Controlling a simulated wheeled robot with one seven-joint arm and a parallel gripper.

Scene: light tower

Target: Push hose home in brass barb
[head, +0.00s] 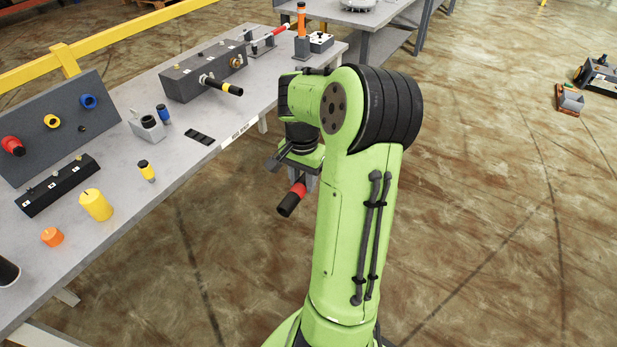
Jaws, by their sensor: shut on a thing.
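My gripper (303,176) is off the front edge of the table, over the floor. It is shut on a short black piece with a red band (289,204), which hangs tilted down to the left, apart from the table. I cannot tell whether this piece is the hose. A round brass fitting (236,62) shows on the front of a long grey block (196,78) on the table. Beside it, a black piece with a yellow band (230,89) sticks out from the block's front on a pale stem. My arm's wrist hides part of my gripper.
The grey table (120,165) holds a sloped panel (52,128) with red, yellow and blue plugs, a black strip block (57,186), a yellow cylinder (96,205) and an orange piece (52,237). An orange upright cylinder (301,20) stands at the far end.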

